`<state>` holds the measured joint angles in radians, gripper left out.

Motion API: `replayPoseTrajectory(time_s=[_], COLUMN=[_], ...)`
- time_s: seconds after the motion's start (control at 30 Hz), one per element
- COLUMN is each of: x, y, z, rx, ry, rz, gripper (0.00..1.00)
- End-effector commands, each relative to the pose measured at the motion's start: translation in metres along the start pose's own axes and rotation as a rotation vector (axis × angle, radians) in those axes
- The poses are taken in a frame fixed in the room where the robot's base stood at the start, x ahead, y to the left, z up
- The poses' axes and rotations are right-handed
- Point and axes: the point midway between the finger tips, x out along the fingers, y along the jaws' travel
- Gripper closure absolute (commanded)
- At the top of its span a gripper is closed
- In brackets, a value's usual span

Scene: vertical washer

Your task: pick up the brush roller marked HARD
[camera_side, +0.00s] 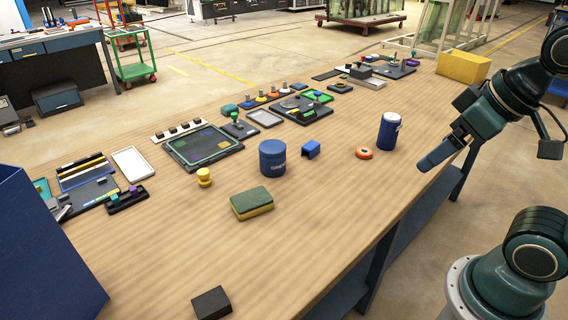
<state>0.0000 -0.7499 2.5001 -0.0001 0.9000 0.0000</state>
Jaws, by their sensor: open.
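No lettering that I can read as HARD shows in the side view, so I cannot tell for sure which thing is the brush roller so marked. An upright blue cylinder with a whitish top (389,131) stands near the table's right edge, with small pale lettering. A wider dark blue cylinder (272,158) with pale lettering stands near the table's middle. My gripper (438,155) is above the right table edge, to the right of the whitish-topped cylinder and apart from it.
An orange ring (364,153), a blue block (311,150), a green-and-yellow sponge (251,204) and a yellow knobbed piece (204,177) lie around the cylinders. A dark block (211,303) lies in front. Trays line the far side. The front middle of the wooden table (310,230) is clear.

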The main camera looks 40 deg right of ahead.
Motion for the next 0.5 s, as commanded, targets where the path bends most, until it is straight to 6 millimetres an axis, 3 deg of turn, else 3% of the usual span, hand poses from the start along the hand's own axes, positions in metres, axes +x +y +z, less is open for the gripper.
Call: replayPoseTrajectory(time_s=[0.33,0.5], x=[-0.001,-0.002], y=[0.001,0.005], z=[-0.002,-0.015], rx=[0.007,0.046], ry=[-0.002,-0.017], rz=[0.002,0.012], gripper=[0.18,0.18])
